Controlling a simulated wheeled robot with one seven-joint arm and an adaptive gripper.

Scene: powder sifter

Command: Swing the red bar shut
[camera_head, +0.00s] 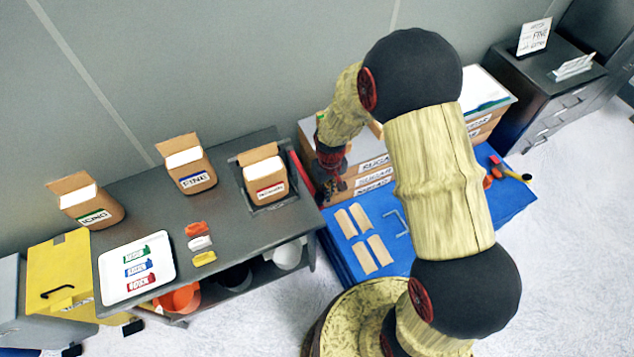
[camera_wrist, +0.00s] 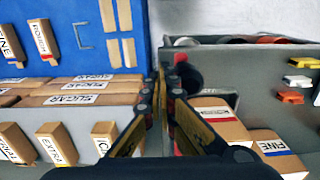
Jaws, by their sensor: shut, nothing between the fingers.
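The red bar (camera_head: 301,172) shows in the camera_head view at the right end of the dark grey table, beside the black frame (camera_head: 284,193) that holds a carton with a red label (camera_head: 264,180). The bar lies roughly along the table's right edge, apart from the front of that carton. My gripper (camera_head: 333,190) is just right of the bar, pointing down, shut and empty. I cannot tell whether it touches the bar. In the wrist view the closed fingertips (camera_wrist: 163,82) are over the gap by the table edge, and the bar is mostly hidden behind the fingers.
Cartons with blue (camera_head: 194,178) and green (camera_head: 95,206) labels stand left on the table, with a white tray (camera_head: 168,262) in front. Stacked sugar boxes (camera_head: 372,181) stand close right of my gripper. A blue surface (camera_head: 336,251) with flat cards lies in front of them.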

